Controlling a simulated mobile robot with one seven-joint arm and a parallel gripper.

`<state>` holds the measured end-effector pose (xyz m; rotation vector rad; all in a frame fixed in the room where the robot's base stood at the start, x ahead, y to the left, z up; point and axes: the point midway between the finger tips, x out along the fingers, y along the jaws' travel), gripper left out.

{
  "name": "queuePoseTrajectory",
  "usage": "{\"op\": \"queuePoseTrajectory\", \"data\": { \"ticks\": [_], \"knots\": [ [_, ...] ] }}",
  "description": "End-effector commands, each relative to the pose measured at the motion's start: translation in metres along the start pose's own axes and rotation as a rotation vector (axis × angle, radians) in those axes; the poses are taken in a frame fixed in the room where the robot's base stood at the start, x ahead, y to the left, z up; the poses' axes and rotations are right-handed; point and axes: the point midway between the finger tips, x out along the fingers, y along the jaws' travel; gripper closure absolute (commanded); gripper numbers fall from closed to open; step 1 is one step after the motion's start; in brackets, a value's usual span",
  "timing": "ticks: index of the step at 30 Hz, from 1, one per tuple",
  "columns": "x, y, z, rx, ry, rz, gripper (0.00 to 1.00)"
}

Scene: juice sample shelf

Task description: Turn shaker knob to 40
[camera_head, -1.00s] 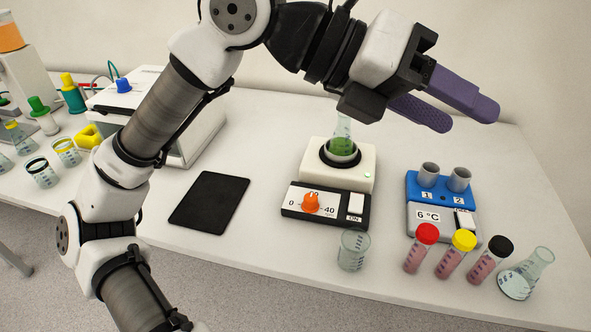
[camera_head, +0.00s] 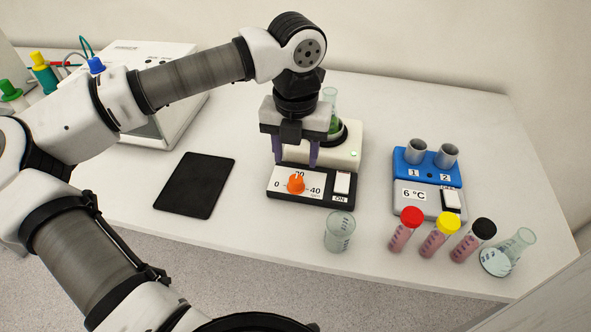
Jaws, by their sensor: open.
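The shaker (camera_head: 345,157) is a cream box with a dark front edge and a white dial panel marked 0, 20 and 40. Its orange knob (camera_head: 296,184) sits on that panel, its pointer toward the 20 at the top. A flask with green liquid (camera_head: 333,124) stands on the shaker, partly hidden by my arm. My gripper (camera_head: 296,164) points down just behind the knob, with its two purple fingers apart and nothing between them. The fingertips appear close to the panel's back edge; I cannot tell whether they touch.
A white ON switch (camera_head: 342,184) is right of the dial. An empty beaker (camera_head: 339,232) stands in front. A blue-grey cooler (camera_head: 427,183) and capped tubes (camera_head: 440,235) are on the right. A black pad (camera_head: 195,185) lies on the left.

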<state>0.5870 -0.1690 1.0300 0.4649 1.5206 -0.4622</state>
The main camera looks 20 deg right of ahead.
Motion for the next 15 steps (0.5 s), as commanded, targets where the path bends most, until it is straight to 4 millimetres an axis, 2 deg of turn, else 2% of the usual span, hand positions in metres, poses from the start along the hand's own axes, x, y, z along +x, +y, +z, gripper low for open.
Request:
{"op": "queuePoseTrajectory", "data": {
  "ticks": [6,10,15],
  "knots": [
    [0.041,-0.001,-0.001,0.003,0.002,-0.004,0.52],
    [0.057,-0.001,-0.001,0.002,0.002,-0.004,0.52],
    [0.067,-0.001,0.000,0.002,0.000,-0.002,0.52]
  ]
}}
